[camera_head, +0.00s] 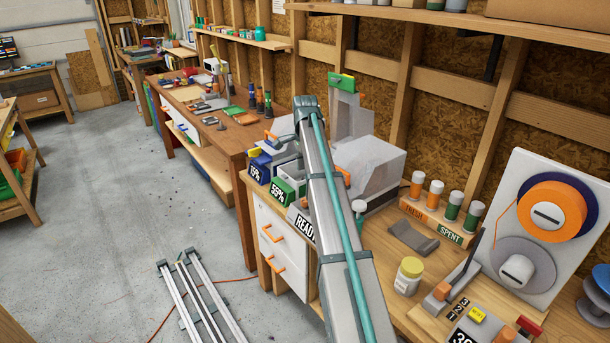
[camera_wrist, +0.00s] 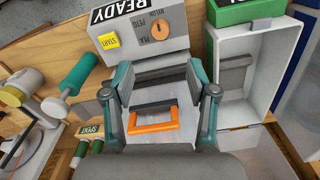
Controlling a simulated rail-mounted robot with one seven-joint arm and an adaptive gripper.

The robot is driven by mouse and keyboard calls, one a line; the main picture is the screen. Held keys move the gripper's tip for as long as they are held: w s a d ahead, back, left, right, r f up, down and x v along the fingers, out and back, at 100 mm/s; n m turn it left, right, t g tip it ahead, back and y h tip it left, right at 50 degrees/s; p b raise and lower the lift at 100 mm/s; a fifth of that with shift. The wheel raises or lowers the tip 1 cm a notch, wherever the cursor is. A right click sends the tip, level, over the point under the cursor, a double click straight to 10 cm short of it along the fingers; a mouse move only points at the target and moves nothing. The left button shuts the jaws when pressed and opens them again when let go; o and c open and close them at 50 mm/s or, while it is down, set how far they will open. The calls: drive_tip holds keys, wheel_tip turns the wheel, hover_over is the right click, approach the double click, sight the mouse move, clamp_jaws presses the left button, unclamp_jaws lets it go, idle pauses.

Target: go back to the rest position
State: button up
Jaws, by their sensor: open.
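My gripper (camera_wrist: 158,78) shows in the wrist view with its two teal-and-grey fingers spread apart. Nothing is held between them. An orange handle (camera_wrist: 152,121) on a grey surface appears between and beyond the fingers; I cannot tell how far off it is. In the head view my arm rises through the middle of the picture, over the workbench (camera_head: 395,310). The gripper itself cannot be made out there.
A control box (camera_wrist: 140,42) reads READY, with a yellow START button and orange knob. A white bin (camera_wrist: 258,45) with a green label stands right of the fingers. A grey machine (camera_head: 372,165), a jar (camera_head: 408,277) and a spool panel (camera_head: 520,170) crowd the bench. The floor (camera_head: 110,180) at left is open.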

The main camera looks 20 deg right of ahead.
idle(0.3)
drive_tip(key=s+a+f+n, duration=0.4)
drive_tip(key=s+a+f, duration=0.2)
drive_tip(key=f, duration=0.4)
drive_tip(key=s+a+f+n, duration=0.45)
drive_tip(key=a+f, duration=0.25)
drive_tip(key=f, duration=0.4)
drive_tip(key=s+a+f+n, duration=0.5)
drive_tip(key=s+f, duration=0.2)
drive_tip(key=s, duration=0.3)
drive_tip(key=s+a+f+n, duration=0.4)
drive_tip(key=s+a+f, duration=0.25)
drive_tip(key=s, duration=0.35)
drive_tip(key=s+f+g, duration=0.3)
drive_tip(key=s+f, duration=0.6)
drive_tip(key=s, duration=0.6)
drive_tip(key=s+f+g, duration=0.3)
drive_tip(key=s+f, duration=0.7)
drive_tip(key=s, duration=0.4)
drive_tip(key=shift+s+d+f+g, duration=0.15)
drive_tip(key=shift+s+d+g, duration=0.2)
drive_tip(key=shift+d+g, duration=0.05)
